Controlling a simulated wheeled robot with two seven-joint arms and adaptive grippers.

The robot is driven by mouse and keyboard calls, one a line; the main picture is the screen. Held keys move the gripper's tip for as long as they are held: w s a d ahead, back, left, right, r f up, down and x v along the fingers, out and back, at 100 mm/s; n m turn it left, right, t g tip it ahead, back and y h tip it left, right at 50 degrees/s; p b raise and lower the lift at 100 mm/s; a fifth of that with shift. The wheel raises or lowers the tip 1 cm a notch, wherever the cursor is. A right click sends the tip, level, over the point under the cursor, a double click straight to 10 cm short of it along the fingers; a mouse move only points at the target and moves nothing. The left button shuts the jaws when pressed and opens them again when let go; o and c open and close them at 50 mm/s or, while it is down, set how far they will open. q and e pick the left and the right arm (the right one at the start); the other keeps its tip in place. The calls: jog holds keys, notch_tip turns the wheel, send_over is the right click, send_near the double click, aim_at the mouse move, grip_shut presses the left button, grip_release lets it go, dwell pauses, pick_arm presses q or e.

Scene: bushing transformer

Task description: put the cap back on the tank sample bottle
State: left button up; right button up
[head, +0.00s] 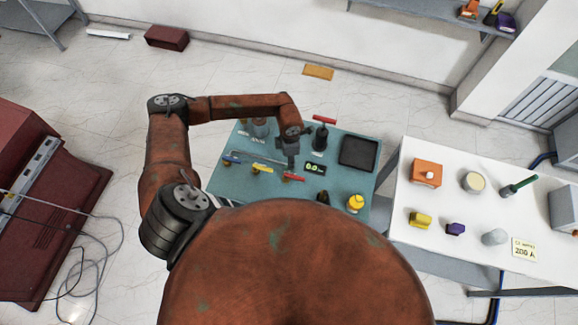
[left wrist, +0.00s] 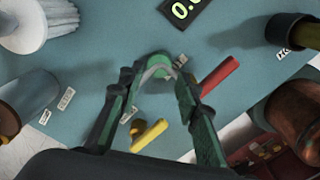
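My left gripper (head: 291,163) reaches down over the teal table, close to the red-handled valve (head: 293,177). In the left wrist view its two fingers (left wrist: 155,80) stand apart, with a round green piece with a pale curved rim (left wrist: 155,62) between or just beyond their tips. I cannot tell whether they touch it, or whether it is the cap. A red handle (left wrist: 220,76) lies right of the fingers and a yellow handle (left wrist: 149,134) shows between them. I cannot surely pick out the sample bottle. My right gripper is not in view.
A meter (head: 315,168), a black tray (head: 358,153) and a dark red-topped device (head: 320,138) stand on the teal table (head: 225,185). A yellow bottle (head: 355,203) is near its front. A white table (head: 400,185) with several items is on the right.

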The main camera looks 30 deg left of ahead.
pick_arm(q)
notch_tip(320, 180, down, 5)
jog(key=shift+s+a+r+p, duration=0.1)
jog(key=shift+a+p, duration=0.05)
jog(key=shift+p, duration=0.9)
jog(key=shift+f, duration=0.25)
jog(key=shift+c, duration=0.2)
jog(key=c, duration=0.3)
jog(key=shift+c, duration=0.3)
jog(key=shift+r, duration=0.1)
notch_tip(320, 180, up, 10)
jog(key=b, duration=0.2)
